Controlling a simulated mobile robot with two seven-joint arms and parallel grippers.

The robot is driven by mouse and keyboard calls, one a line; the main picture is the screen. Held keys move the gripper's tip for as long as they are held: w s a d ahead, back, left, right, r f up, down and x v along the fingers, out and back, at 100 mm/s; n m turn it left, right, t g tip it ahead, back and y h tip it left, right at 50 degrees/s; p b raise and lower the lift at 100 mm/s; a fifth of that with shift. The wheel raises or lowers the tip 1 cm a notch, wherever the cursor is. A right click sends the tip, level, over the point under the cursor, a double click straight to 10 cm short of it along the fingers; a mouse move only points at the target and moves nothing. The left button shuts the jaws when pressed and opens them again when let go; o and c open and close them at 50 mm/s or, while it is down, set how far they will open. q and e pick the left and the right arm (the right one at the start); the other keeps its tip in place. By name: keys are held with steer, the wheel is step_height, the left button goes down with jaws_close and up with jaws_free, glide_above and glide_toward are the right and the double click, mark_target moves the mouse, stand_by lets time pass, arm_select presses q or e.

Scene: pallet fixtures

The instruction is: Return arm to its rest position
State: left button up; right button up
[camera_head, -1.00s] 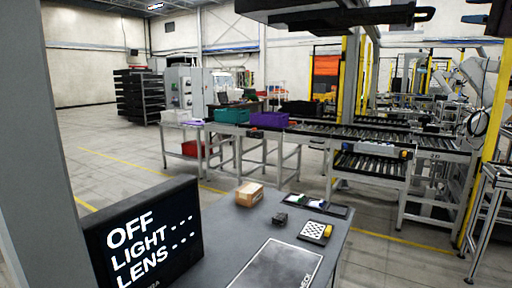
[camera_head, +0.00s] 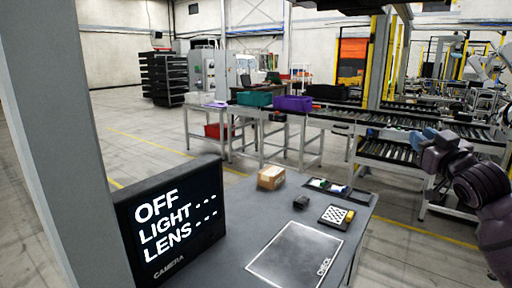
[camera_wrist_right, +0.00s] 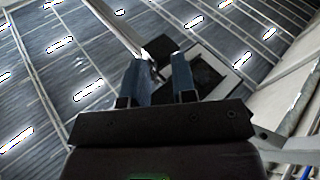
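My right arm enters at the right edge of the head view, dark and raised. Its gripper (camera_head: 424,137) has blue fingertips and points left, away from the table (camera_head: 225,262). In the right wrist view the two blue fingers of this gripper (camera_wrist_right: 161,78) stand apart with nothing held between them. Below them are a roller-like slatted surface and a dark square with a pale border. My left gripper is not in view.
A monitor (camera_head: 172,222) reading OFF, LIGHT, LENS stands at the table's left. On the table are a cardboard box (camera_head: 271,177), a small black block (camera_head: 300,202), a checkered plate (camera_head: 337,216) and a CHECK panel (camera_head: 294,255). A roller conveyor (camera_head: 390,152) runs behind.

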steer(key=s+a+f+g, duration=0.1)
steer(key=s+a+f, duration=0.15)
steer(key=f, duration=0.75)
steer(key=s+a+f+n+g, duration=0.15)
steer(key=s+f, duration=0.25)
steer(key=f, duration=0.6)
steer(key=s+a+f+g, duration=0.1)
steer(key=s+a+f, duration=0.2)
steer(key=f, duration=0.7)
steer(key=s+a+f+m+g+h, duration=0.1)
steer(key=s+a+f+m+g, duration=0.1)
steer(key=s+f, duration=0.8)
steer(key=s+a+f+m+g+h, duration=0.1)
steer(key=s+a+f+m+g, duration=0.1)
steer(key=s+f, duration=0.9)
steer(key=shift+s+a+f+g, duration=0.15)
steer(key=shift+s+a+g, duration=0.55)
steer(key=shift+s, duration=0.45)
